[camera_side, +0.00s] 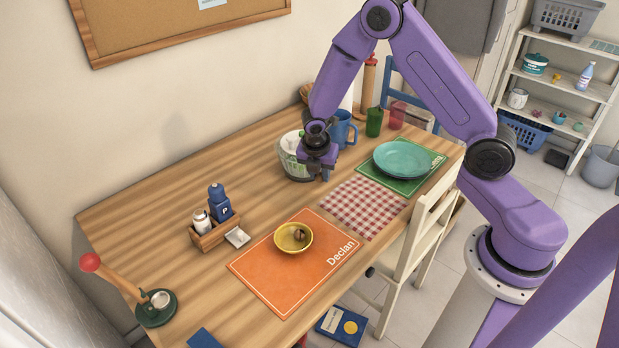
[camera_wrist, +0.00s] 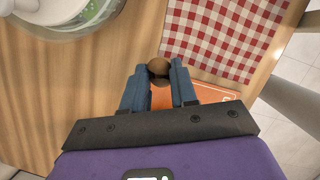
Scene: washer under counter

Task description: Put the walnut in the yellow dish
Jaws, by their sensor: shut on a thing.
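My gripper (camera_side: 325,174) is above the wooden table, beside a white and green bowl. In the wrist view, its two blue fingers (camera_wrist: 159,74) are shut on a small round brown walnut (camera_wrist: 158,67). In the side view I cannot make out the held walnut. The yellow dish (camera_side: 280,245) sits on the orange placemat (camera_side: 265,273) marked "Declan", toward the front and left of my gripper. A brown round thing (camera_side: 299,235) lies inside the dish; it looks like a nut. The dish does not show in the wrist view.
The white and green bowl (camera_side: 291,163) stands close to my gripper. A red checked cloth (camera_side: 362,206) and teal plates (camera_side: 402,158) lie to the right. A wooden caddy (camera_side: 214,234) with bottles stands left of the orange placemat. A cream chair (camera_side: 425,230) stands at the table's edge.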

